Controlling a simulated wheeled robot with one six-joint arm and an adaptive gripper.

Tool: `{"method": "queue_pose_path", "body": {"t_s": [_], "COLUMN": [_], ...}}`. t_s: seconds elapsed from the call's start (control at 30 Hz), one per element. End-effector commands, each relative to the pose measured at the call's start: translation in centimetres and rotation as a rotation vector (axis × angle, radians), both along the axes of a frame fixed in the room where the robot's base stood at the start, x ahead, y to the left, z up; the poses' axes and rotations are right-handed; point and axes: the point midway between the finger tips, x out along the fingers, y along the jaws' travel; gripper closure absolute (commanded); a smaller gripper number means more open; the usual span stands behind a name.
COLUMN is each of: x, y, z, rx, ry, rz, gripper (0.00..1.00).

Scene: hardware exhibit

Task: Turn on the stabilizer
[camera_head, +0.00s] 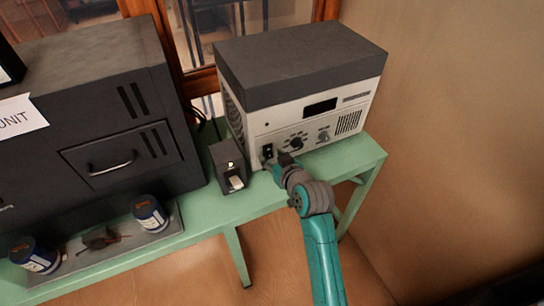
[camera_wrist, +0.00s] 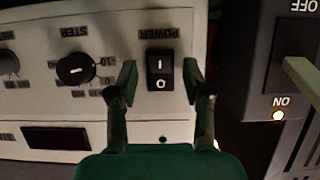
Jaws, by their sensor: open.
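The white-fronted unit with a dark top (camera_head: 300,105), seemingly the stabilizer, stands on the green table. Its black POWER rocker switch (camera_head: 267,151) is at the front's lower left. In the wrist view, where the labels appear upside down, the rocker (camera_wrist: 160,70) shows I and O marks. Which side is pressed I cannot tell. My gripper (camera_head: 276,162) is at the front panel by this switch. In the wrist view the two fingertips of my gripper (camera_wrist: 160,82) are apart, one on each side of the rocker, with nothing held. Contact with the panel cannot be told.
A small dark box (camera_head: 228,167) with a pale lever stands left of the unit; its lamp (camera_wrist: 278,115) glows beside ON. A STEP knob (camera_wrist: 75,69) sits beside the rocker. A large dark cabinet (camera_head: 110,120) and a tray (camera_head: 100,253) with blue cans are farther left.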

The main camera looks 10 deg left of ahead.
Motion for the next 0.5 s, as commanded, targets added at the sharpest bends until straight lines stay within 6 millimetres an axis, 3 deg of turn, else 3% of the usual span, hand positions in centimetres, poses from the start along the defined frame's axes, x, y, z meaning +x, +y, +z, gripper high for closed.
{"method": "queue_pose_path", "body": {"t_s": [0.37, 0.5], "x": [0.51, 0.5], "y": [0.33, 0.33], "z": [-0.22, -0.23], "rx": [0.001, 0.001], "ry": [-0.001, -0.001], "rz": [0.0, 0.0], "gripper": [0.5, 0.8]}}
